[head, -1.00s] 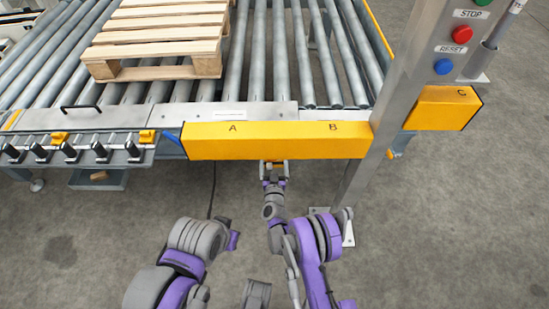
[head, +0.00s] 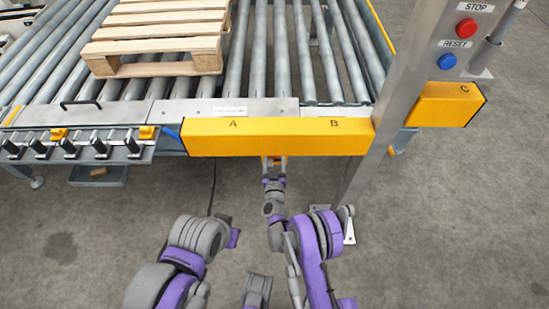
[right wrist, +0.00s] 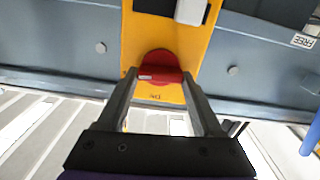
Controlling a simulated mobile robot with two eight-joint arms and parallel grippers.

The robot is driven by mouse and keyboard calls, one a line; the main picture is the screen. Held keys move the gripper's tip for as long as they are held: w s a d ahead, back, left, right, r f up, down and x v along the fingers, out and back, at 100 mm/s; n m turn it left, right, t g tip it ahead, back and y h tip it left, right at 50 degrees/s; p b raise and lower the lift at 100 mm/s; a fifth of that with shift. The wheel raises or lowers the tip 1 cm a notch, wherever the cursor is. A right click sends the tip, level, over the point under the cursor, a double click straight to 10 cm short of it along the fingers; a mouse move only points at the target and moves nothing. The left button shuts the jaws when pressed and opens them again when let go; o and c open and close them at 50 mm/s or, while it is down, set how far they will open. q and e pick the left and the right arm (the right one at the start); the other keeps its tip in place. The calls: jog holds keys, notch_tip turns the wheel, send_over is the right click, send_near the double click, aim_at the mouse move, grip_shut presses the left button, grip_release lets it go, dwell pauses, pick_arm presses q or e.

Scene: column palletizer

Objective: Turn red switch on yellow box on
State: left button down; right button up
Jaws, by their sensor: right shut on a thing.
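The yellow box (right wrist: 200,50) shows in the right wrist view as a yellow panel on a grey-blue beam. The red switch (right wrist: 158,60) is a round red dial with a raised red handle lying across the picture. Upside-down lettering, seemingly ON, is on the yellow just below the dial. My right gripper (right wrist: 160,77) has one finger at each end of the handle and is shut on it. In the head view my right gripper (head: 274,166) is just below the long yellow guard, which hides the switch. My left gripper is not in view; only parts of the left arm show.
A long yellow guard (head: 275,144) marked A and B runs above my right gripper. A steel post (head: 400,105) with red and blue buttons stands to its right. Rollers and a wooden pallet (head: 155,35) lie behind. The floor in front is clear.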

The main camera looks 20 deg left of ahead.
pick_arm(q)
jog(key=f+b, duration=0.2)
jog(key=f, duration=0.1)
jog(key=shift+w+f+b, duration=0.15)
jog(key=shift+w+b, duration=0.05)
jog(key=shift+b, duration=0.1)
pick_arm(e)
jog(key=n, duration=1.6)
jog(key=shift+a+f+n, duration=0.2)
jog(key=shift+n, duration=0.2)
jog(key=o, duration=1.4)
jog(key=shift+c, duration=0.2)
jog(key=shift+f, duration=0.1)
